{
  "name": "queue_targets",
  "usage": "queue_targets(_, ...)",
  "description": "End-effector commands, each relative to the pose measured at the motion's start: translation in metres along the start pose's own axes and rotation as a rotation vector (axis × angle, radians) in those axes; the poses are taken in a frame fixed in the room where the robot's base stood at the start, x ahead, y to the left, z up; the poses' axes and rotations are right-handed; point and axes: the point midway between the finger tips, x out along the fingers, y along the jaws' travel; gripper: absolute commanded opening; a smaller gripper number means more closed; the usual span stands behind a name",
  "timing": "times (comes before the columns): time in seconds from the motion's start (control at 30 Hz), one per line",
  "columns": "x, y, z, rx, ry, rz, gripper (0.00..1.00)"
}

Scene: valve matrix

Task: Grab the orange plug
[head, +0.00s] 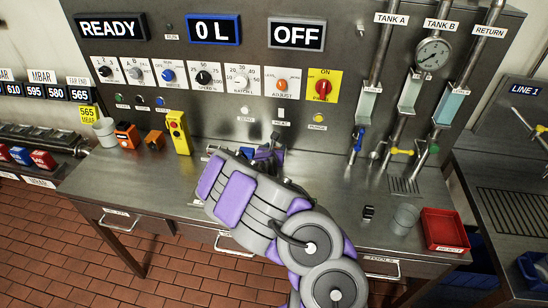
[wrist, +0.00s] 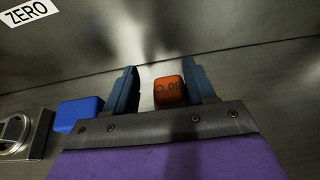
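A small orange block with dark markings (wrist: 169,91), apparently the orange plug, shows in the wrist view between my gripper's two blue-grey fingers (wrist: 160,66). A gap shows between the left finger and the block; the right finger is very close to it or overlaps it in the picture, and I cannot tell if they touch. My gripper is open. In the head view my gripper (head: 265,152) is low over the back of the bench, and my arm hides the orange block there. A blue block (wrist: 79,113) sits just left of the left finger in the wrist view.
The metal bench (head: 150,185) meets the control panel (head: 215,110) behind the gripper. To the left stand a yellow handheld box (head: 178,132), two orange-and-black items (head: 127,135) and a grey cup (head: 105,132). A red tray (head: 443,229) and grey cup (head: 404,218) are at right.

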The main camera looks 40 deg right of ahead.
Motion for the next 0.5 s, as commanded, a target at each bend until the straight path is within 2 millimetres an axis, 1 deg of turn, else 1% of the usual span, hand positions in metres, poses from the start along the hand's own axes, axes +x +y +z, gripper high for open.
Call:
queue_targets(0.03, 0.0017, -0.0020, -0.0005, 0.003, 0.002, -0.002, 0.49)
queue_targets(0.07, 0.0023, -0.0025, -0.0007, 0.003, 0.003, -0.002, 0.46)
queue_targets(0.23, 0.0051, -0.0046, -0.0013, 0.005, 0.006, -0.001, 0.30)
queue_targets(0.5, 0.0005, -0.0021, -0.0009, 0.002, 0.002, -0.004, 0.05)
